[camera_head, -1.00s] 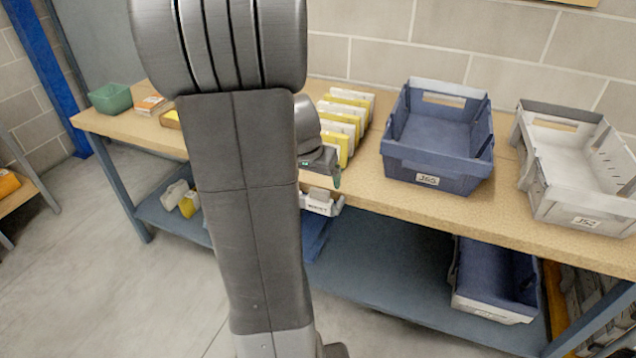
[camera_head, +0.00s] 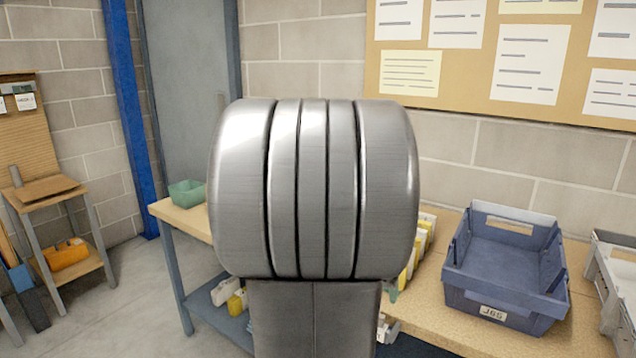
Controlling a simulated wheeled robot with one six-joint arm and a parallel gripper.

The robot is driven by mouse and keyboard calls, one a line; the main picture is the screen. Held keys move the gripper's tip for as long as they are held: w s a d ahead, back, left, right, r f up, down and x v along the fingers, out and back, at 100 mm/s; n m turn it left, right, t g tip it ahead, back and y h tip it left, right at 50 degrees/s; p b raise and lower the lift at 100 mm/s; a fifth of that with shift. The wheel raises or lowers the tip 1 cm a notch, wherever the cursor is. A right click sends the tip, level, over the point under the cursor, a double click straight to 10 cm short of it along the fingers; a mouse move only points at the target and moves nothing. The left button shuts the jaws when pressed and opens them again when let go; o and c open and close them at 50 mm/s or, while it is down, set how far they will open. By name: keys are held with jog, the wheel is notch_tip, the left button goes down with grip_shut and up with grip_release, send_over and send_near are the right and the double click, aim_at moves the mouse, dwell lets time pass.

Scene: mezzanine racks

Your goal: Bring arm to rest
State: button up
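My own arm stands upright in the middle of the head view, with a large grey joint in front of the workbench. My gripper is hidden behind the arm or out of frame, so its fingers do not show. The workbench (camera_head: 447,318) runs behind the arm from left to right.
On the bench are a blue bin labelled J65 (camera_head: 503,284), a grey bin (camera_head: 611,285) at the right edge, a green bin (camera_head: 186,194) and yellow and white packets (camera_head: 424,243). A small side table (camera_head: 60,213) stands left. Grey floor (camera_head: 140,305) is clear between.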

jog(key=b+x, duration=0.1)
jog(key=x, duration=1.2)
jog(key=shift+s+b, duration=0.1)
jog(key=shift+b, duration=0.2)
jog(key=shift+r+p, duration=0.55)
jog(key=shift+p, duration=0.1)
